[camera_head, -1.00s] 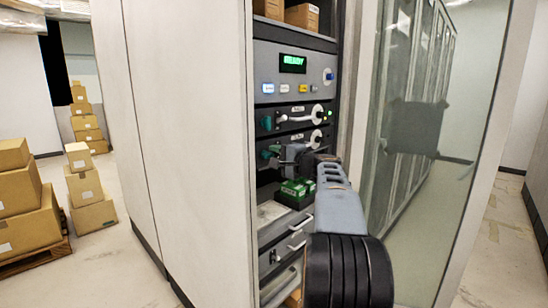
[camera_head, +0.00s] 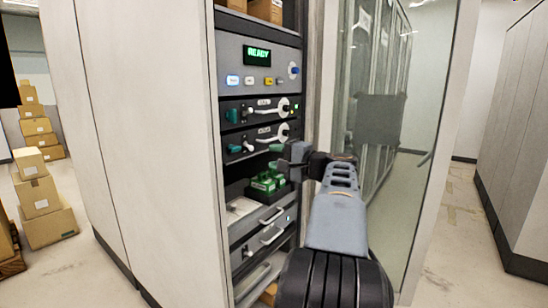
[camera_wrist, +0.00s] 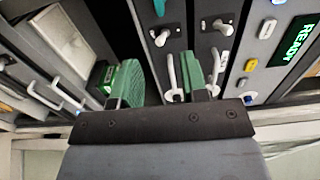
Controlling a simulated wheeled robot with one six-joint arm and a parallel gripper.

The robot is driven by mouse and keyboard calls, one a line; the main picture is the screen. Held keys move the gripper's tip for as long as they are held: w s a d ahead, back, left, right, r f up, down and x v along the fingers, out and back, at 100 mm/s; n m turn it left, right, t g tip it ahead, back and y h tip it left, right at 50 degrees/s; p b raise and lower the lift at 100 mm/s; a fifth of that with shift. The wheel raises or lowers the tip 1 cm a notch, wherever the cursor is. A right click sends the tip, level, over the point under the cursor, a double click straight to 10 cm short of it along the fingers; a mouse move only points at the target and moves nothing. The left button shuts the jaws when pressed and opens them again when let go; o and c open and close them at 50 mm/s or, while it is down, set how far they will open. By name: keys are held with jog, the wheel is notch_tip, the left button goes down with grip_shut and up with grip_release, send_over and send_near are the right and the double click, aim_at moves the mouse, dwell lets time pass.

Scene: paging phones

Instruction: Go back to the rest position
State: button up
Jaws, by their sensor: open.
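My gripper (camera_head: 280,153) is in front of the open rack, beside the lower module. In the wrist view its two green fingers (camera_wrist: 160,88) stand apart with nothing between them. The rack holds a control panel (camera_head: 240,67) with a green READY display (camera_head: 257,55), partly shown in the wrist view (camera_wrist: 299,38). Below it are two dark modules, the upper (camera_head: 247,112) and the lower (camera_head: 236,147), each with a white lever and a green part. The gripper hides part of the lower module's right side.
Green blocks (camera_head: 266,182) sit on a shelf below the modules, above drawers with pale handles (camera_head: 272,236). A glass door (camera_head: 405,180) stands open at the right, close to my arm. Stacked cartons (camera_head: 43,200) stand at the left. Floor shows at the right.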

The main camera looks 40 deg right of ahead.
dwell(0.5)
notch_tip(320, 180, down, 10)
jog(key=s+g+h, duration=0.1)
jog(key=g+h, duration=0.1)
jog(key=g, duration=0.2)
jog(key=s+a+f+n+g+y+p, duration=0.1)
jog(key=s+a+f+n+g+p, duration=0.15)
jog(key=a+f+g, duration=0.4)
jog(key=s+a+n+g+p, duration=0.1)
jog(key=s+a+n+p, duration=0.2)
jog(key=a, duration=0.5)
jog(key=s+a+f+n+g+h+p, duration=0.1)
jog(key=s+a+n+p, duration=0.1)
jog(key=a+n, duration=0.4)
jog(key=s+a+f+n+g+h+p, duration=0.1)
jog(key=s+a+n+p, duration=0.2)
jog(key=a, duration=0.7)
jog(key=shift+s+a+n+g+p, duration=0.2)
jog(key=shift+s+n+g+p, duration=0.2)
jog(key=shift+n, duration=0.55)
